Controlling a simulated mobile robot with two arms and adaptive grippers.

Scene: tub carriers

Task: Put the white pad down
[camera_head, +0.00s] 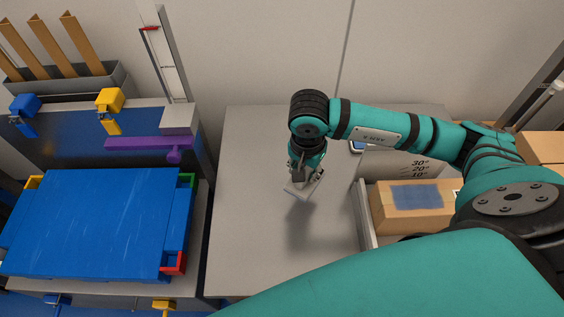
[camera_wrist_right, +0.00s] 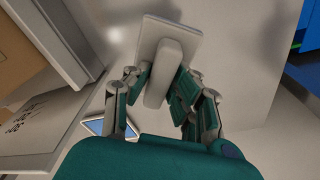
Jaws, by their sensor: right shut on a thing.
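The white pad (camera_head: 301,190) is a flat pale plate with a raised bar-like grip. In the right wrist view the pad (camera_wrist_right: 178,32) shows its plate and its grip between my fingers. My right gripper (camera_head: 303,174) is shut on the grip and holds the pad tilted above the grey table (camera_head: 252,225). A soft shadow lies on the table below it, and the pad appears to be clear of the surface. My left gripper is not in view.
A light tray (camera_head: 364,215) with a cardboard box (camera_head: 390,222) stands right of the pad. The table between is clear. A tablet-like device (camera_wrist_right: 107,127) lies behind my arm.

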